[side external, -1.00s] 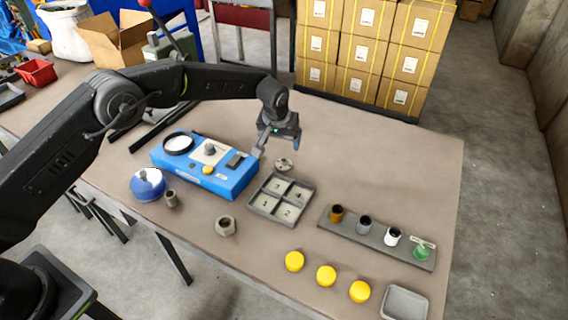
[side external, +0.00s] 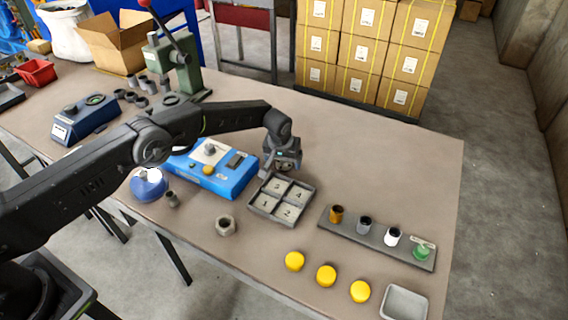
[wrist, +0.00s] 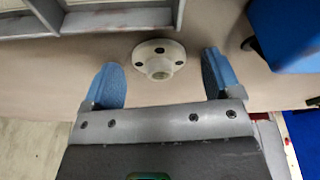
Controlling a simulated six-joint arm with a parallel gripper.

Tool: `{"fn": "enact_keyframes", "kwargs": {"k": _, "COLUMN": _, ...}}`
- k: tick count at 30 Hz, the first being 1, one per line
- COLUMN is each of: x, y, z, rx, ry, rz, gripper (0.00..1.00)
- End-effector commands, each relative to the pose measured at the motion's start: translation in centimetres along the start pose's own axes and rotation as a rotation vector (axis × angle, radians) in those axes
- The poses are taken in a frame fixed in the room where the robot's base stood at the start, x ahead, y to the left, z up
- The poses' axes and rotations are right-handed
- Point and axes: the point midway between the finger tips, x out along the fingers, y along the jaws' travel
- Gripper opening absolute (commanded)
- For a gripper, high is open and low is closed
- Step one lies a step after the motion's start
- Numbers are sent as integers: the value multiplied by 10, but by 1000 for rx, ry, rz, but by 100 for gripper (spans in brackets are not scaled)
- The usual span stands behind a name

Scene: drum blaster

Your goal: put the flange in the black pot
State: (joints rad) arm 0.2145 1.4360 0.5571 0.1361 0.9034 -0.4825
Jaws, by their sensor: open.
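The flange (wrist: 159,58) is a pale metal disc with a raised hub and bolt holes. It lies on the table just behind the tray, and in the side view my gripper mostly hides it. My gripper (wrist: 165,80) is open, with one blue fingertip on each side of the flange; the flange lies slightly ahead of the tips. In the side view my gripper (side external: 283,165) is low behind the tray, pointing down. The black pot is not certain: of the small pots on the grey rack, one is dark grey to black (side external: 364,224), second from the left.
The grey four-compartment tray (side external: 252,205) is right in front of my gripper, and the blue device (side external: 232,182) is to its left. The long grey rack (side external: 405,252) holds brown, dark, white and green pots. Yellow caps (side external: 326,276) and a hex nut (side external: 226,226) lie nearer the front edge.

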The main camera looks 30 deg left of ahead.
Motion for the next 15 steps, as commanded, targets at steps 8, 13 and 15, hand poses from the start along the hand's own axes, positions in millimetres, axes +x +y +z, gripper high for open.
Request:
{"fn": "enact_keyframes", "kwargs": {"k": 8, "x": 0, "y": 0, "z": 0, "rx": 0, "ry": 0, "rz": 0, "gripper": 71}}
{"fn": "enact_keyframes", "kwargs": {"k": 13, "x": 0, "y": 0, "z": 0, "rx": 1, "ry": 0, "rz": 0, "gripper": 54}}
{"fn": "enact_keyframes", "kwargs": {"k": 15, "x": 0, "y": 0, "z": 0, "rx": 1, "ry": 0, "rz": 0, "gripper": 48}}
